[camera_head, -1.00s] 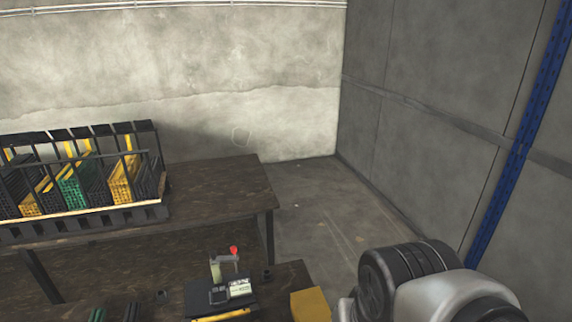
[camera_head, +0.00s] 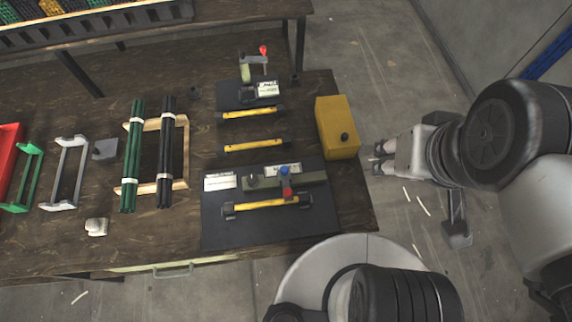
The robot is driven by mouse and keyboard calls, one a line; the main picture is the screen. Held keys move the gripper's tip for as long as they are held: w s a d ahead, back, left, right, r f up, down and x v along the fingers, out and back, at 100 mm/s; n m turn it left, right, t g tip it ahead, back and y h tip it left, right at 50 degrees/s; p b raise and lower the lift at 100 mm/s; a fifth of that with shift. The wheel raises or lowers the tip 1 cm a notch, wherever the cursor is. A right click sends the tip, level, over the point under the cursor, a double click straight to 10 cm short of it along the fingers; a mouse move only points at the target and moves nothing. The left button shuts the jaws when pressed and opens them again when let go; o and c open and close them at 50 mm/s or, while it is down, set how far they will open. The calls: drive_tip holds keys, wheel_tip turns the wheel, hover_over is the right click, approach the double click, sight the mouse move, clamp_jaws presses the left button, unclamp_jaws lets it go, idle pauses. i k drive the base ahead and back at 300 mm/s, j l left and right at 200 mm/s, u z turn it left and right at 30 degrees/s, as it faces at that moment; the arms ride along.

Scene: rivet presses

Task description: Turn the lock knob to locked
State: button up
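The lock knob cannot be picked out for certain. A small round black knob (camera_head: 344,137) sits on the yellow box (camera_head: 336,112) at the table's right edge. A press on the near dark mat (camera_head: 222,236) has a blue knob (camera_head: 285,171) and a red knob (camera_head: 287,192); a small dark part (camera_head: 252,181) sits at its left end. A second press with a red knob (camera_head: 263,50) stands farther back. My gripper (camera_head: 379,158) is just right of the yellow box, apart from it, pointing left. Its fingers look parted with nothing between them.
Yellow-and-black bars lie on and between the presses. Green rods (camera_head: 132,160) and black rods (camera_head: 166,160) rest on a wooden frame to the left. Grey and green frames and a red bin (camera_head: 10,150) stand farther left.

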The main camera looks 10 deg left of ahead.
sight(252, 180)
drive_tip(key=k+j+u, duration=0.1)
drive_tip(key=u, duration=0.95)
drive_tip(key=k+j, duration=0.05)
